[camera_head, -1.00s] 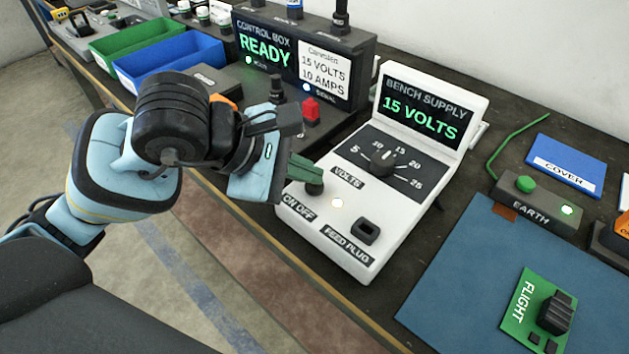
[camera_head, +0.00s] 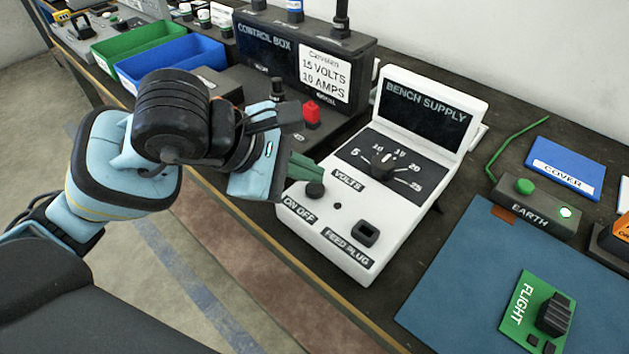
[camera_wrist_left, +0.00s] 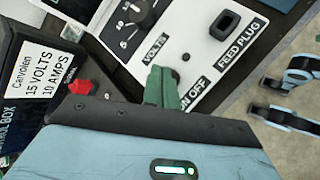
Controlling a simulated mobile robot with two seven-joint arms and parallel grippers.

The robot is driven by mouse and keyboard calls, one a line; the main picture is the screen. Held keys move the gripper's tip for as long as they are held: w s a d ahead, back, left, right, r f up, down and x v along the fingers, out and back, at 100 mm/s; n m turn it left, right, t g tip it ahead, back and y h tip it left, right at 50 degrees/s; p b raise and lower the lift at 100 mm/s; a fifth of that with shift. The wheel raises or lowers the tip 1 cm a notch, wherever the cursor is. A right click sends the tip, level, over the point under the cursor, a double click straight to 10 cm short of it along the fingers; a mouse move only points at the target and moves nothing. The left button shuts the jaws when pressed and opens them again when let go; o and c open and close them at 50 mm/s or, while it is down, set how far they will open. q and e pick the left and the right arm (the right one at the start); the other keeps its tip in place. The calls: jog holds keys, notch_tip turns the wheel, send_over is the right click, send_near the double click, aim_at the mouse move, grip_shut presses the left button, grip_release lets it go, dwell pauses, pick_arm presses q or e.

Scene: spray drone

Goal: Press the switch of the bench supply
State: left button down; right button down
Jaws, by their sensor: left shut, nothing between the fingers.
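The bench supply (camera_head: 398,200) is a white console on the bench; it also shows in the left wrist view (camera_wrist_left: 198,50). Its screen (camera_head: 424,112) is dark apart from the printed name. The switch (camera_head: 315,189) is a round black knob above the ON OFF label, and the small lamp (camera_head: 337,206) beside it is dark. My left gripper (camera_head: 316,174) is shut and empty, its green fingertips right at the switch. I cannot tell whether they touch it. In the left wrist view the fingertips (camera_wrist_left: 161,86) cover the switch.
The control box (camera_head: 270,48), with a dark screen, stands behind left. A blue mat (camera_head: 455,275) with the green FLIGHT board (camera_head: 521,305) lies at right. The EARTH box (camera_head: 535,208) stands behind it.

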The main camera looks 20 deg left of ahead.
aim_at(306, 189)
pick_arm(q)
jog(key=shift+r, duration=0.1)
